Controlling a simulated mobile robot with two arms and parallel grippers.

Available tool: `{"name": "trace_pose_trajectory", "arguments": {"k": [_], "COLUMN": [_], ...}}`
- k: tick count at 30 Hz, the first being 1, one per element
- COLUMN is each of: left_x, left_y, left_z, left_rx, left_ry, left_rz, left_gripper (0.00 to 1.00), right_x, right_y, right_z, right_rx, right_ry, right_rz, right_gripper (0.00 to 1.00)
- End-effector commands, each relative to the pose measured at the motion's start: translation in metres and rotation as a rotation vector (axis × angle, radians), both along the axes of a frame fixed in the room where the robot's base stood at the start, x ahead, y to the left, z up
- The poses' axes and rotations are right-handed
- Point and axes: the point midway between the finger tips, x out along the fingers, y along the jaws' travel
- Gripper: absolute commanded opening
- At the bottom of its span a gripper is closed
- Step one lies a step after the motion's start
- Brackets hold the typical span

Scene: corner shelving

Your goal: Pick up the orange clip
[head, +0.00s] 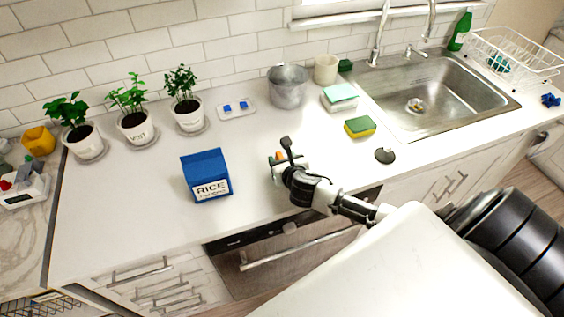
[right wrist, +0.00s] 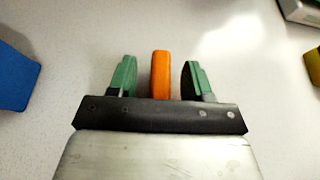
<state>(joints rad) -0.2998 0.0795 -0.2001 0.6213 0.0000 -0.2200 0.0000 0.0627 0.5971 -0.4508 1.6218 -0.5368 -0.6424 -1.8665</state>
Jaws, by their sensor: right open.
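The orange clip (right wrist: 160,75) lies on the white counter between the two green fingers of my right gripper (right wrist: 158,78) in the right wrist view. Gaps show on both sides of it, so the fingers are apart from it. In the head view a small bit of the orange clip (head: 280,154) shows beside the open right gripper (head: 279,163), which is low over the counter. The gripper and wrist partly hide the clip there. My left gripper is not in either view.
A blue rice box (head: 207,176) stands left of my right gripper. A yellow-green sponge (head: 360,127), a dark round stopper (head: 385,156) and the sink (head: 490,103) are to the right. Potted plants (head: 137,131) and a metal pot (head: 288,90) line the back.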

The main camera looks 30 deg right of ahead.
Motion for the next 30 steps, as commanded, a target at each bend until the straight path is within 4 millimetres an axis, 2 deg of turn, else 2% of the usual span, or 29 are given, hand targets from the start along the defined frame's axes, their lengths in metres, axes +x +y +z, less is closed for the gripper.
{"name": "trace_pose_trajectory", "arguments": {"k": [6, 15, 16, 25, 30], "left_x": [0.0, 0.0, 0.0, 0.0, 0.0], "left_y": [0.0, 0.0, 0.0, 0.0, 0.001], "left_z": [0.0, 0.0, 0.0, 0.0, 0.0], "left_rx": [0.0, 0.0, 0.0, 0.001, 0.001], "left_ry": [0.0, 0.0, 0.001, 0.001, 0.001], "left_rz": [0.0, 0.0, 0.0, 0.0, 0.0], "left_gripper": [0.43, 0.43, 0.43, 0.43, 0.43], "right_x": [0.0, 0.0, 0.0, 0.0, 0.001], "right_y": [0.0, 0.0, 0.0, 0.0, 0.0], "right_z": [0.0, 0.0, 0.0, 0.002, 0.015], "right_rx": [0.0, 0.0, 0.0, 0.0, 0.0], "right_ry": [0.0, 0.001, 0.001, 0.0, -0.003], "right_rz": [0.0, 0.0, 0.0, 0.0, 0.001], "right_gripper": [0.48, 0.03, 0.0, 0.0, 0.0]}}
